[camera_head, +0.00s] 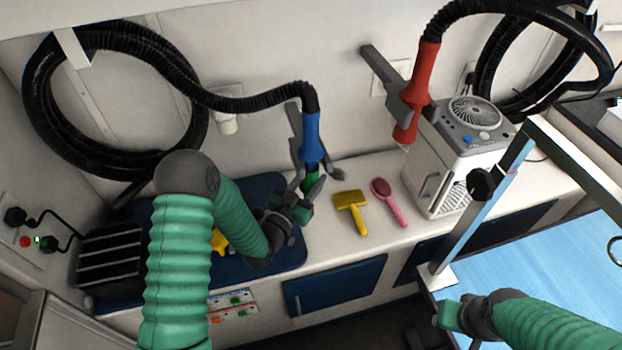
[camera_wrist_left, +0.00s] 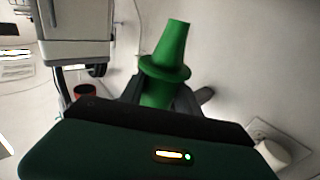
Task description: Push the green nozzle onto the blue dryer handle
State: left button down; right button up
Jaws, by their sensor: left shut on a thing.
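The blue dryer handle (camera_head: 311,136) hangs from a black hose in a grey wall holder, its lower end pointing down. My left gripper (camera_head: 309,192) is just below it, shut on the green nozzle (camera_head: 314,182). The nozzle's top is close under the handle's lower end; I cannot tell whether they touch. In the left wrist view the nozzle (camera_wrist_left: 166,60) shows its flange and tapered end, with its lower part between the fingers. The blue handle does not show there. My right gripper (camera_head: 453,315) is at the lower right, away from both; its fingers are unclear.
A red dryer handle (camera_head: 419,90) hangs to the right, beside a white dryer unit (camera_head: 452,150). A yellow brush (camera_head: 351,208) and a pink brush (camera_head: 389,200) lie on the white counter (camera_head: 340,235). A dark blue mat (camera_head: 270,195) lies under my left arm. A grooming-table post (camera_head: 480,215) stands right.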

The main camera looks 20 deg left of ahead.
pick_arm(q)
jog(key=shift+r+p, duration=0.35)
jog(key=shift+r, duration=0.2)
jog(key=c, duration=0.8)
grip_release()
jog(key=shift+f, duration=0.1)
